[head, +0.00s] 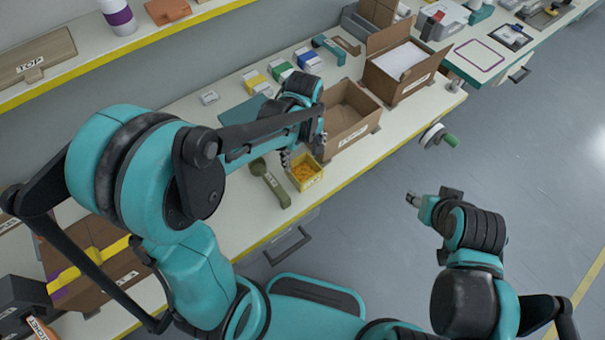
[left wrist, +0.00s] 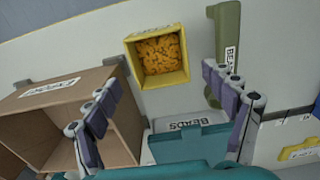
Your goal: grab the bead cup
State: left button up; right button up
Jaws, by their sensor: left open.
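The bead cup (head: 306,173) is a small square yellow container filled with orange beads. It stands on the white worktop near the front edge, and it also shows in the left wrist view (left wrist: 160,57). My left gripper (head: 303,157) is open just above and behind the cup in the head view. In the left wrist view its fingers are spread to either side, with the cup beyond the tips and nothing between them. My right gripper (head: 424,197) hangs over the floor to the right, away from the table; its jaws are too small to read.
An olive-green scoop (head: 269,183) lies left of the cup. An open cardboard box (head: 347,137) stands close on the right. A plate marked BEADS (left wrist: 190,121) shows in the left wrist view. Several small coloured boxes (head: 282,70) sit at the back.

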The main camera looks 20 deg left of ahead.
aim_at(304, 175)
pick_arm(q)
notch_tip(304, 175, down, 8)
jog(key=b, duration=0.3)
jog(key=shift+r, duration=0.2)
jog(key=c, duration=1)
